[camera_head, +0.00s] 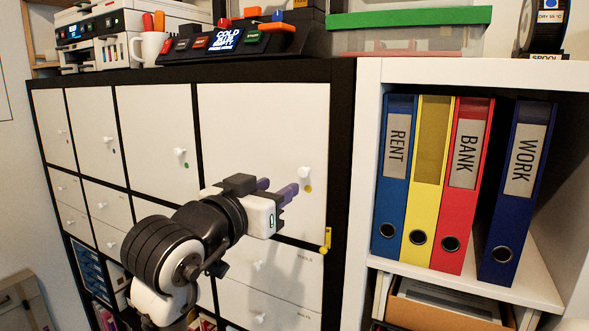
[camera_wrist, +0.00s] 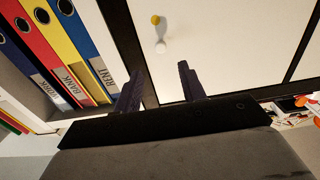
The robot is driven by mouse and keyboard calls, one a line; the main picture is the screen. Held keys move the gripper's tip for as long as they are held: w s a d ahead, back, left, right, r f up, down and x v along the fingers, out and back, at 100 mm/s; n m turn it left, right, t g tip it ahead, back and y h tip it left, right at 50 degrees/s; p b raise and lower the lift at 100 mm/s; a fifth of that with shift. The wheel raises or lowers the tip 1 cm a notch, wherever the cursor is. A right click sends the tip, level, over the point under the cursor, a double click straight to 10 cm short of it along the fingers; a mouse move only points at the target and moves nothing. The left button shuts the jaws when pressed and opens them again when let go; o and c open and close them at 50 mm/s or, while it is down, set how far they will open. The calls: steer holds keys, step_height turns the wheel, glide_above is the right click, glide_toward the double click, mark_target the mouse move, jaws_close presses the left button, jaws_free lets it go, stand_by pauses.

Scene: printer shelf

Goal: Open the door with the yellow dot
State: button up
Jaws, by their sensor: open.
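The white door (camera_head: 250,120) with the yellow dot (camera_head: 307,189) is the rightmost upper door of the black-framed cabinet, and it is closed. Its white knob (camera_head: 305,173) sits just above the dot. The wrist view shows the knob (camera_wrist: 160,46) and the yellow dot (camera_wrist: 155,19) beyond the fingertips. My gripper (camera_head: 279,188) is open and empty, in front of the door and just left of the knob. Its two dark purple fingers (camera_wrist: 161,80) are apart, with the knob beyond the gap. I see no contact with the knob.
A white shelf to the right holds upright binders, including a red one (camera_head: 463,185). Closed doors with other dots, such as the green-dotted one (camera_head: 155,120), lie left. A small yellow piece (camera_head: 326,238) sits on the frame below the door. A mug (camera_head: 151,47) stands on top.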

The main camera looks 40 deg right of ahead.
mark_target(302, 173)
steer(key=p+x, duration=0.2)
steer(key=x, duration=0.8)
steer(key=shift+a, duration=0.1)
steer(key=shift+c, duration=0.2)
jaws_close()
